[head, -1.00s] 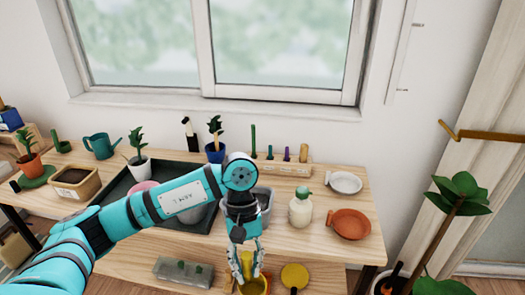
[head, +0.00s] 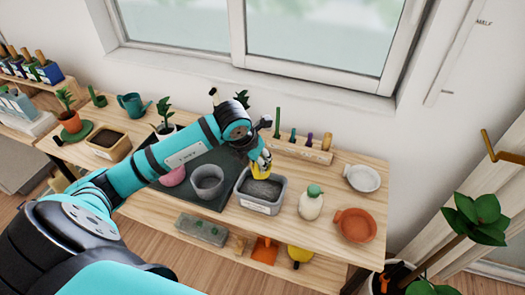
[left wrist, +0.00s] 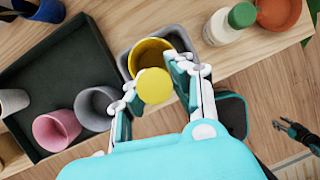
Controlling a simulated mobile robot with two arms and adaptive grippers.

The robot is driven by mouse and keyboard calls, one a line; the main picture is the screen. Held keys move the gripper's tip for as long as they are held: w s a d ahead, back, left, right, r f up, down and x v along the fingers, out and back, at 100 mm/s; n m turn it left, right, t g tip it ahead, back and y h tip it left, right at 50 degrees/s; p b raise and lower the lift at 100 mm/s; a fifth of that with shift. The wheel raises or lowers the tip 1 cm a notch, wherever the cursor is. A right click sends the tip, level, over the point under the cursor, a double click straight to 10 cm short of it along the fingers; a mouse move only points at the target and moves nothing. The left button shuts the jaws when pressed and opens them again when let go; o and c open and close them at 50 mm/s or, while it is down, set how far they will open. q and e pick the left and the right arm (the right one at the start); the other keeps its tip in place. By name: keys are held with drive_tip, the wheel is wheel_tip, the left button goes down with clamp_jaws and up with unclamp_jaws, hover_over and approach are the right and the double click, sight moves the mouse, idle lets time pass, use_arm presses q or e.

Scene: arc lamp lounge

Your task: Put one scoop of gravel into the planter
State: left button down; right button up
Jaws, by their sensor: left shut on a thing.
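My left gripper (head: 262,160) is shut on a yellow scoop (head: 259,172). It holds the scoop over the back part of a grey bin (head: 258,206) of dark gravel (head: 262,189). In the left wrist view the fingers (left wrist: 151,95) hold the scoop (left wrist: 148,50) from both sides, with the grey bin (left wrist: 126,50) around and below it. I see no gravel in the scoop there. A tan rectangular planter (head: 104,154) with dark fill stands at the table's left. What seems to be my right gripper (left wrist: 298,133) shows at the right edge, small and unclear.
A dark tray (head: 150,207) holds a grey pot (head: 207,183) and a pink pot (head: 172,175) left of the bin. A green-capped bottle (head: 311,203) and an orange dish (head: 355,225) stand to its right. A rack (head: 300,150) is behind.

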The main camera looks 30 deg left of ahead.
sight(258, 175)
use_arm(q)
drive_tip(key=shift+s+f+b, duration=0.15)
drive_tip(key=shift+f+b, duration=0.45)
drive_tip(key=shift+f, duration=0.25)
wheel_tip(258, 175, down, 3)
drive_tip(key=shift+f+b, duration=0.2)
drive_tip(key=shift+b, duration=0.75)
drive_tip(key=shift+f+b, duration=0.45)
drive_tip(key=shift+f, duration=0.05)
drive_tip(key=shift+f+b, duration=2.8)
drive_tip(key=shift+f, duration=0.1)
